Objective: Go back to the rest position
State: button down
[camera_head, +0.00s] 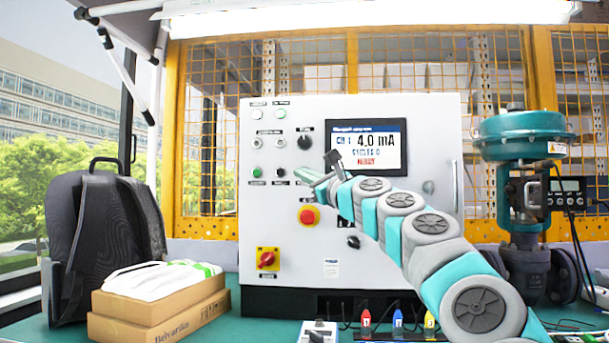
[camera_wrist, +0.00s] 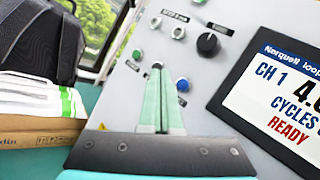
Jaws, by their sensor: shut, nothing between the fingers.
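My gripper (camera_head: 308,178) is raised in front of the white control panel (camera_head: 390,260), left of its screen. In the wrist view my gripper (camera_wrist: 157,68) has its two teal fingers pressed together, with nothing between them. The fingertips appear close to the panel's small buttons; I cannot tell whether they touch. A blue button (camera_wrist: 183,85) shows just right of the fingers and a green button (camera_wrist: 136,55) to the left. The screen (camera_head: 367,148) reads 4.0 mA, with CYCLES and READY in the wrist view. My arm covers part of the panel's middle and lower right.
A black backpack (camera_head: 95,235) and cardboard boxes (camera_head: 160,315) with a white packet on top stand at left. A teal valve actuator (camera_head: 522,135) stands at right. Small coloured plugs (camera_head: 398,320) and a small device (camera_head: 318,331) lie in front of the panel.

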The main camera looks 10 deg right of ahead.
dwell(0.7)
jog(key=s+a+f+n+g+y, duration=0.1)
jog(key=s+a+f+n+g, duration=0.3)
jog(key=a, duration=0.3)
jog(key=s+a+f+n+g+y, duration=0.2)
jog(key=s+a+f+n, duration=0.3)
jog(key=a+n, duration=0.15)
jog(key=s+a+f+n+g+h, duration=0.1)
jog(key=s+a+f+n+g, duration=0.15)
jog(key=s+f, duration=0.35)
jog(key=s+a+f+n+g+h, duration=0.1)
jog(key=s+a+f+n+g, duration=0.2)
jog(key=f, duration=0.4)
jog(key=s+d+f+n+g+h, duration=0.2)
jog(key=s+d+f+n, duration=0.1)
jog(key=s+f, duration=0.5)
jog(key=s+d+f+n+g+h, duration=0.25)
jog(key=s+f, duration=0.25)
jog(key=f, duration=0.6)
jog(key=s+d+f+n+g+h, duration=0.2)
jog(key=s+d+f, duration=0.4)
jog(key=s, duration=0.4)
jog(key=s+d+f+n+g+h, duration=0.2)
jog(key=s+d+f+g+h, duration=0.1)
jog(key=s+d+f, duration=0.4)
jog(key=s+f, duration=0.2)
jog(key=s, duration=0.2)
jog(key=shift+s+f, duration=0.2)
jog(key=shift+f, duration=0.05)
